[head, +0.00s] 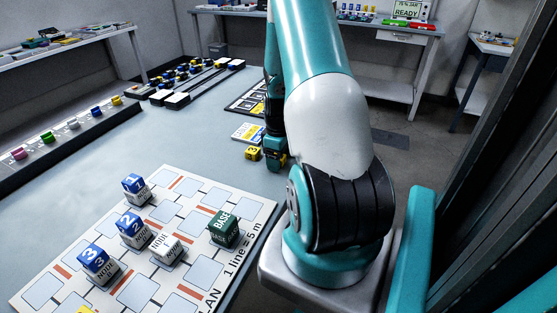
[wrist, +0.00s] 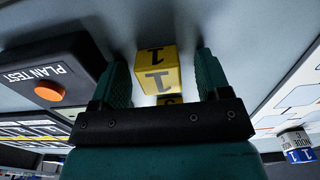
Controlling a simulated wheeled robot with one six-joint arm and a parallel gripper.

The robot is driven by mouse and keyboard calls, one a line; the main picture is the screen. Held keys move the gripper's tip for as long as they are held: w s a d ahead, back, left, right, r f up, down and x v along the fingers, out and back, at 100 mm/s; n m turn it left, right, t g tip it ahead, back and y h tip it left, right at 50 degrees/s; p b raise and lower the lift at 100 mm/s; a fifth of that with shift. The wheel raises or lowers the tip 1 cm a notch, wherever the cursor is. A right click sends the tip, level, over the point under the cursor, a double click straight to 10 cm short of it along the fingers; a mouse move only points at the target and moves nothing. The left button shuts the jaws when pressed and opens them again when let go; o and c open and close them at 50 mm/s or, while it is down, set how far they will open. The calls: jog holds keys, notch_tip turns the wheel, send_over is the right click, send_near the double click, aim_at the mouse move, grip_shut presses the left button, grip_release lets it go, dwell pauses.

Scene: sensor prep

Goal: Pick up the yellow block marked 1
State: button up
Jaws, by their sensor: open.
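The yellow block marked 1 (wrist: 157,72) shows in the wrist view between the two teal fingers of my gripper (wrist: 163,78), its figures upside down. The fingers are open, with a gap on each side of the block. Part of another yellow marked face (wrist: 170,99) shows below it, mostly hidden by the gripper's black crossbar. In the head view my gripper (head: 277,158) is low over the table's far right part. A yellow block (head: 253,153) sits just left of it; its mark is too small to read surely.
A board (head: 190,292) carries blue-topped node blocks (head: 131,226) and a green BASE block (head: 223,229). In the wrist view a PLAN TEST box (wrist: 40,72) with an orange button stands left of my gripper. The middle of the table (head: 165,135) is clear.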

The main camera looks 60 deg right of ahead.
jog(key=c, duration=1)
jog(key=shift+r, duration=0.1)
